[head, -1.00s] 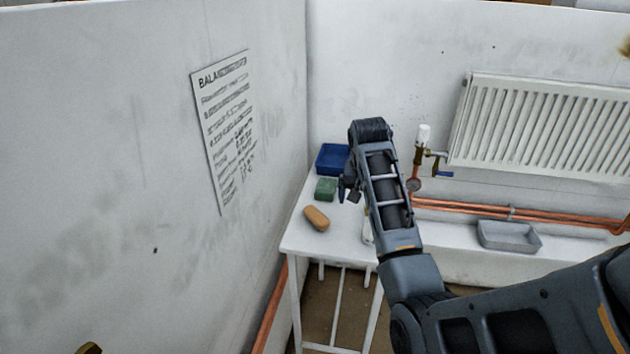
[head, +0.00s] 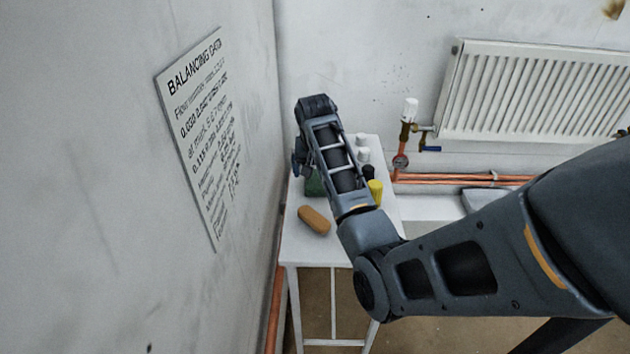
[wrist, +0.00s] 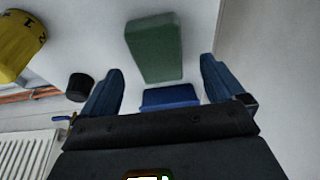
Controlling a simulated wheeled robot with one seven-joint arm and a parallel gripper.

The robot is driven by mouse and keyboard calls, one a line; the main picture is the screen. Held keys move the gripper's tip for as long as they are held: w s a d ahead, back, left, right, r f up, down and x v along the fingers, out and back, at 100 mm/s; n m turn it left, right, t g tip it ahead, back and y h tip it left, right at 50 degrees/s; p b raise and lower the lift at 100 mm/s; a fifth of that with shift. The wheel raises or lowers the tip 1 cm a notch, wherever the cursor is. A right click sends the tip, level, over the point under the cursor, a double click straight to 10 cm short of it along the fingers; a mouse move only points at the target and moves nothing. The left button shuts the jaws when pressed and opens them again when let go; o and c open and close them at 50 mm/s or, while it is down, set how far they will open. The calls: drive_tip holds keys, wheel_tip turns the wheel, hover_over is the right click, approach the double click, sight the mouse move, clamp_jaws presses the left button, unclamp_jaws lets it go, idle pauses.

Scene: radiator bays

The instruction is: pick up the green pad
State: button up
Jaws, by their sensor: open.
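The green pad (wrist: 155,48) is a green block lying on the white table, between and beyond my fingers in the wrist view. In the head view only part of the green pad (head: 314,186) shows, as my arm covers the rest. My gripper (wrist: 158,85) is open, with its two blue fingers apart and nothing between their tips that I can see held. In the head view my gripper (head: 300,165) is mostly hidden behind my wrist, close to the pad.
A blue tray (wrist: 170,96) shows in the wrist view. A yellow cylinder (head: 375,190), a black cap (wrist: 80,87) and white bottles (head: 362,148) stand nearby. The wall (head: 245,150) is close at left.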

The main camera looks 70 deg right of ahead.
sight(316, 179)
drive_tip(key=shift+x, duration=1.9)
drive_tip(key=shift+s+f, duration=0.15)
drive_tip(key=shift+f, duration=0.1)
drive_tip(key=c, duration=1)
